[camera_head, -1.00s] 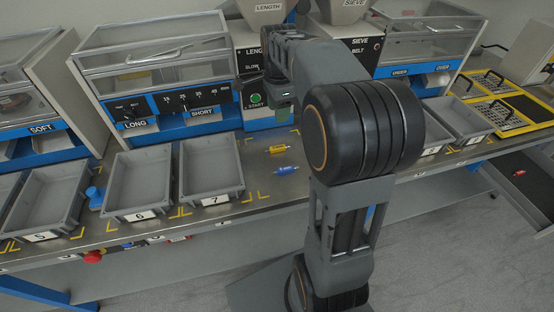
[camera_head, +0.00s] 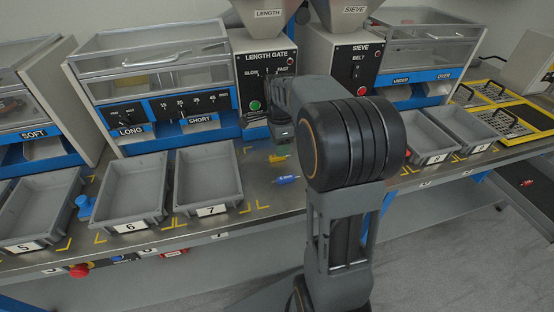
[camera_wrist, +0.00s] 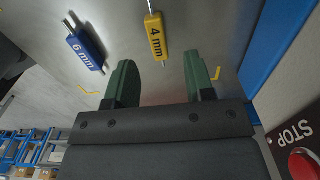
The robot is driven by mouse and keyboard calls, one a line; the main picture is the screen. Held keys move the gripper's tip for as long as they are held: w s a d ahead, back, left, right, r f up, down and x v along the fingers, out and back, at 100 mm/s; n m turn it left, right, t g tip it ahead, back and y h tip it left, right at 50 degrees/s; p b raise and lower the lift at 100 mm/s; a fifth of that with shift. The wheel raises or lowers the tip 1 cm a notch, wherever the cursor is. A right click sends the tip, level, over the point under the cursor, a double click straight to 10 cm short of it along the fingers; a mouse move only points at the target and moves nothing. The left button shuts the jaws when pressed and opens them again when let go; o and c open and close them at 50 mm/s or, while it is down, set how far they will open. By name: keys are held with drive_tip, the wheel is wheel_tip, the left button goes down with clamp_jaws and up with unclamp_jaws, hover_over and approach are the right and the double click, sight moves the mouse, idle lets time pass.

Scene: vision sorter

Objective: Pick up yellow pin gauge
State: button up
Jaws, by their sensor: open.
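The yellow pin gauge (camera_head: 278,158) lies on the steel bench top, right of the grey bin marked 7. In the wrist view the yellow pin gauge (camera_wrist: 156,38) reads "4 mm" and lies ahead of the fingertips, between their lines. A blue pin gauge (camera_head: 287,180) lies just in front of it; in the wrist view the blue pin gauge (camera_wrist: 86,50) reads "6 mm" and lies to the left. My gripper (camera_wrist: 160,80) is open with green fingers and nothing between them. In the head view my gripper (camera_head: 283,138) hangs near the yellow pin gauge.
Bin 7 (camera_head: 240,196) and bin 6 (camera_head: 102,212) stand to the left. The length gate machine (camera_head: 265,78) rises behind. A red STOP button (camera_wrist: 303,163) shows at the wrist view's lower right. Bare bench surrounds the gauges.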

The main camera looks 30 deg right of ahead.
wheel_tip(320, 180, down, 4)
drive_tip(key=shift+d+b, duration=0.1)
drive_tip(key=shift+b, duration=0.5)
clamp_jaws()
drive_tip(key=shift+r, duration=0.15)
